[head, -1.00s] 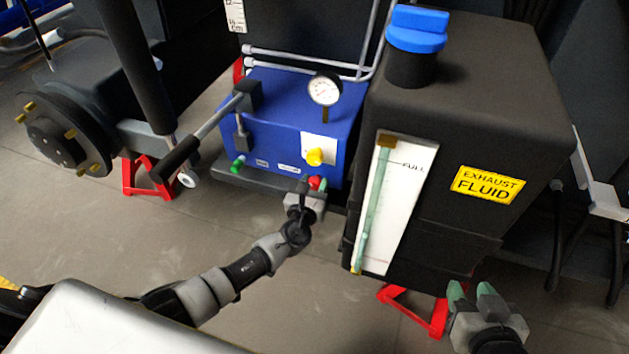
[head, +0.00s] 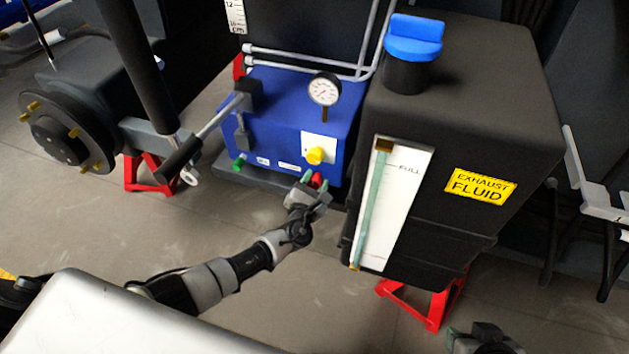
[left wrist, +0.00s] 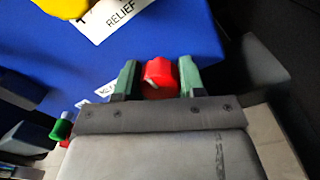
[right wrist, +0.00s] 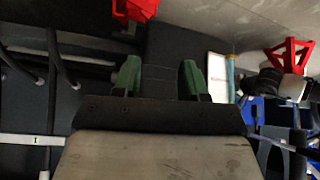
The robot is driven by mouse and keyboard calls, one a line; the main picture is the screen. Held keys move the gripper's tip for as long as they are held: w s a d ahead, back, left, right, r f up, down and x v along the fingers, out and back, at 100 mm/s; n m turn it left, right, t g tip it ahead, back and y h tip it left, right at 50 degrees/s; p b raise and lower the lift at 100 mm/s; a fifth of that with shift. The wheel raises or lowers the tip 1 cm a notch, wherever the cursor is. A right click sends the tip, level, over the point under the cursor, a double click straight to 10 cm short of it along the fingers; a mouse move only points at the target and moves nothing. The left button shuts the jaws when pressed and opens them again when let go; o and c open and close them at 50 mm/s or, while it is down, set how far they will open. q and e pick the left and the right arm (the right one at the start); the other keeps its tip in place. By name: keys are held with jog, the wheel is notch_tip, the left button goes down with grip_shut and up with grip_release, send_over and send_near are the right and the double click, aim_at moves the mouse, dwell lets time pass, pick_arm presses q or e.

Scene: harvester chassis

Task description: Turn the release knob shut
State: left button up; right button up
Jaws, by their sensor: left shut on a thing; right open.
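The red knob (head: 317,180) is low on the front of the blue pump box (head: 275,115); I take it to be the release knob. In the left wrist view the red knob (left wrist: 160,78) has a pale mark on its face, pointing to the upper left. My left gripper (head: 311,179) is shut on the knob, with one green finger on each side, also in the left wrist view (left wrist: 159,82). My right gripper (right wrist: 155,80) is open and empty, at the bottom right of the head view (head: 480,330).
A yellow knob (head: 315,156) on a white plate and a gauge (head: 325,89) are above the red knob. A green knob (head: 239,162) and a pump handle (head: 180,160) are left. The black exhaust fluid tank (head: 480,110) stands close on the right, above a red stand (head: 430,310).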

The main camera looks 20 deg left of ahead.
pick_arm(q)
jog(key=shift+s+f, duration=0.1)
jog(key=shift+f, duration=0.1)
jog(key=o, duration=0.9)
jog(key=shift+r, duration=0.1)
jog(key=s+p, duration=0.1)
jog(key=s, duration=0.2)
jog(key=shift+r, duration=0.1)
jog(key=p, duration=0.2)
send_near(313, 185)
pick_arm(e)
jog(key=s+g, duration=0.1)
jog(key=s+d+g, duration=0.1)
jog(key=s, duration=0.2)
jog(key=shift+s+d+r+g+h, duration=0.1)
jog(key=shift+d+r+g+h, duration=0.05)
jog(key=shift+r+g+h, duration=0.2)
